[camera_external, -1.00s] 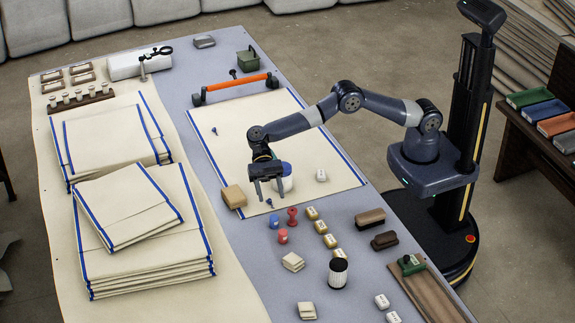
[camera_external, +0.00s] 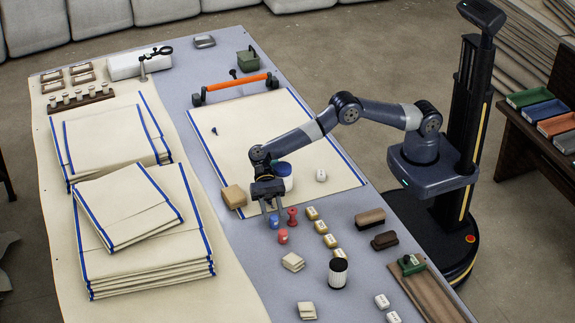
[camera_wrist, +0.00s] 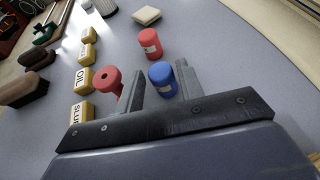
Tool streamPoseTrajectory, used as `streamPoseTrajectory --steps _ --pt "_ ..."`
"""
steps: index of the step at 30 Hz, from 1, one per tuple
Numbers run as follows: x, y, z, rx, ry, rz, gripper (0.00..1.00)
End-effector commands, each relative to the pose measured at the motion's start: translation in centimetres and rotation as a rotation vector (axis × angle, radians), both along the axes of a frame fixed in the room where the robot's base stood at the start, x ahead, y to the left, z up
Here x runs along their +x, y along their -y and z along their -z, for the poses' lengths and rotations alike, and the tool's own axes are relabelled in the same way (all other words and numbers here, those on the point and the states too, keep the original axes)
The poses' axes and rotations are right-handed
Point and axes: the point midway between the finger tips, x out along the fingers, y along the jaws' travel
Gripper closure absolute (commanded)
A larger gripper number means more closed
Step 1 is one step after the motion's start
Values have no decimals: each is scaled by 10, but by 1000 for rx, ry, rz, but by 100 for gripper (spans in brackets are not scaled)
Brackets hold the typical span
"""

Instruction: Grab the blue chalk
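The blue chalk (camera_external: 274,222), a short blue cylinder with a pale label, stands on the grey table near the cloth's front corner. In the wrist view the blue chalk (camera_wrist: 162,82) shows between my fingers, closer to the right one. My gripper (camera_external: 271,206) is open and pointing down, with its fingertips at or just above the chalk. The wrist view also shows my gripper (camera_wrist: 160,85) with its fingers apart. I cannot tell whether either finger touches the chalk.
A red spool-shaped piece (camera_wrist: 110,82) stands just outside my left finger in the wrist view. A red cylinder (camera_wrist: 150,43) stands just beyond the chalk. Several yellow labelled blocks (camera_external: 321,227) line up to the right. A tan block (camera_external: 234,196) sits to the left.

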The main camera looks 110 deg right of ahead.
Motion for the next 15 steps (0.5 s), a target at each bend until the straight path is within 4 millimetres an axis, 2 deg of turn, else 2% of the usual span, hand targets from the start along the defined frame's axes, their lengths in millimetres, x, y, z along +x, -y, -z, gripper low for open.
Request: streamPoseTrajectory --steps 2,11,15 --pt "0 0 0 0 0 0 71" --pt "0 0 0 0 0 0 95" --pt "0 0 0 0 0 0 96"
